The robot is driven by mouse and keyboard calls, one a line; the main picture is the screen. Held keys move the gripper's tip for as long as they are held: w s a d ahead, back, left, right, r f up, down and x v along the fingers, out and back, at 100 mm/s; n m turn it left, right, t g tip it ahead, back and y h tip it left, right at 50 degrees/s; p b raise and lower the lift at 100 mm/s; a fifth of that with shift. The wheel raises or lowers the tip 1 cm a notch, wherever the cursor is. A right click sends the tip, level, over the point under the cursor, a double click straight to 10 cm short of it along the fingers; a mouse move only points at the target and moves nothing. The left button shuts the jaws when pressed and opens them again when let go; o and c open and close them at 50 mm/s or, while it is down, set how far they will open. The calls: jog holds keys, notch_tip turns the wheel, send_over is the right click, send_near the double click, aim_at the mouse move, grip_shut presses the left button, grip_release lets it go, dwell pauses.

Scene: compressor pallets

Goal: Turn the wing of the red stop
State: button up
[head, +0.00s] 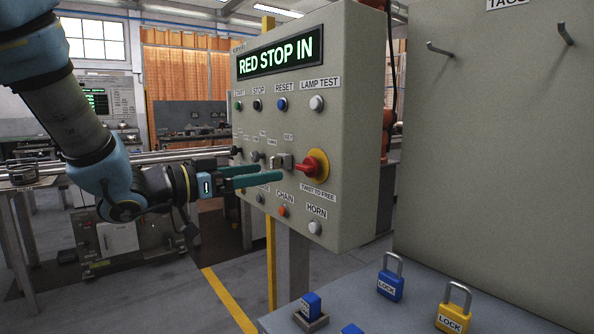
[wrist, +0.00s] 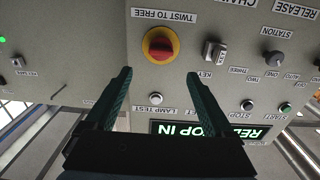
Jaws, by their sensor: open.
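The red stop (head: 309,166) is a red knob with a wing on a yellow round plate, on the right side of the grey panel's face. A label below it reads "TWIST TO FREE". In the wrist view the red stop (wrist: 159,46) shows upside down, beyond and between the fingertips. My gripper (head: 258,174) is in front of the panel, left of the stop in the head view. Its teal fingers are apart with nothing between them. In the wrist view my gripper (wrist: 160,72) points toward the stop without visibly touching it.
The panel's lit display (head: 280,52) reads "RED STOP IN". A key switch (head: 282,161) sits just left of the stop, a white lamp test button (head: 317,103) above, a horn button (head: 315,228) below. A blue padlock (head: 390,285) and yellow padlock (head: 453,312) are on the bench.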

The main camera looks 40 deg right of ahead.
aim_at(301, 167)
jog(key=d+p, duration=0.1)
jog(key=d, duration=0.8)
jog(key=shift+s, duration=0.2)
jog(key=c, duration=1.4)
